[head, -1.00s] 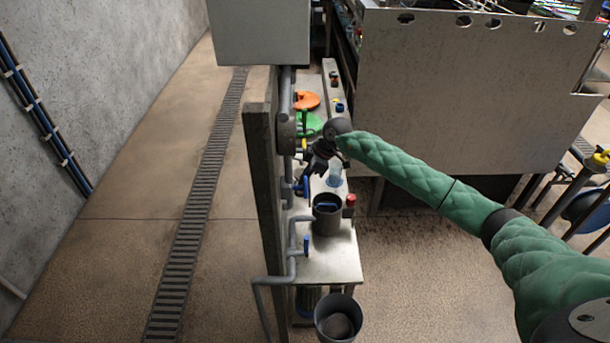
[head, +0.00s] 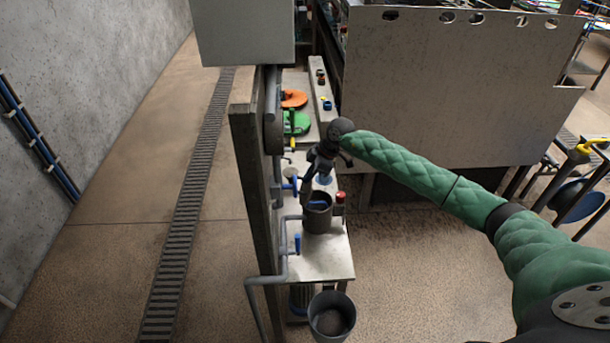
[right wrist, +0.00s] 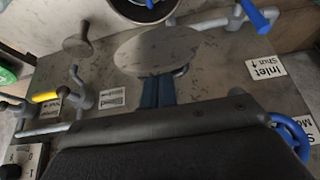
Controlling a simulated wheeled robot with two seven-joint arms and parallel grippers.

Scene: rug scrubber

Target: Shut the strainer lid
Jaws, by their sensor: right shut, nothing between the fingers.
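The strainer body is a dark open pot (head: 317,212) on the pale bench, with a blue bar across its mouth. It also shows, cut off, at the top of the right wrist view (right wrist: 142,10). A flat grey disc, apparently the strainer lid (right wrist: 157,48), stands apart from the pot's mouth, between the pot and my fingers. My left gripper is not in view.
Blue-handled valves (head: 297,243) and grey pipes line the panel (head: 247,165) left of the pot. A red-capped item (head: 340,198) stands close right of it. A bucket (head: 331,316) is in front.

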